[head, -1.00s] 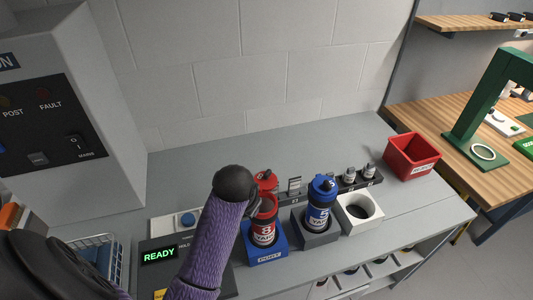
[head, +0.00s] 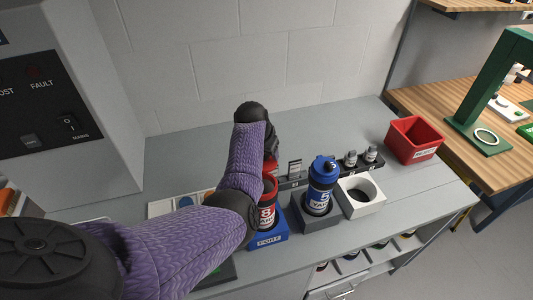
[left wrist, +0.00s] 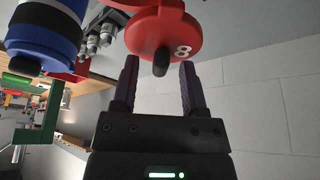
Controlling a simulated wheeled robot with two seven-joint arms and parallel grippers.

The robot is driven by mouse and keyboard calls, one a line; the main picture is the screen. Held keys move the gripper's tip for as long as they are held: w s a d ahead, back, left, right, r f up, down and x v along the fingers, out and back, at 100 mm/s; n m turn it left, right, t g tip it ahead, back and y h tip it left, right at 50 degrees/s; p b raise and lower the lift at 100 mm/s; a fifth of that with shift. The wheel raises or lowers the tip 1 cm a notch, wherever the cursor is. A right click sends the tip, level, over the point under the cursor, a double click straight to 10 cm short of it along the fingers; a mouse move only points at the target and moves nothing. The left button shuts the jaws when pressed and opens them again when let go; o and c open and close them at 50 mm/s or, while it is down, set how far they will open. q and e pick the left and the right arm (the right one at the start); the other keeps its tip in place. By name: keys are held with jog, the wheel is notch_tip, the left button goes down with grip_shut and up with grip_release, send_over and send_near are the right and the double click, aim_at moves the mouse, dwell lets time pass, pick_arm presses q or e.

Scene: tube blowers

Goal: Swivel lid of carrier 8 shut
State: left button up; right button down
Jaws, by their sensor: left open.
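The red carrier 8 (head: 266,214) stands upright in the blue holder marked PORT (head: 268,240); my left arm covers part of it. Its round red lid, numbered 8, shows close up in the left wrist view (left wrist: 160,32), with a short dark peg (left wrist: 160,62) sticking out. My left gripper (left wrist: 158,78) is open; its two fingers stand either side of the peg with gaps showing. In the head view the fingertips are hidden behind my arm, and only a bit of red (head: 272,165) shows beside it. My right gripper is out of view.
The blue carrier 5 (head: 319,192) stands close by in a grey holder (head: 318,219), beside a white block with a round hole (head: 361,203). Small grey-capped vials (head: 351,158) stand behind. A red bin (head: 414,139) is at the right.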

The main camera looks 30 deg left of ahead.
pick_arm(q)
grip_shut()
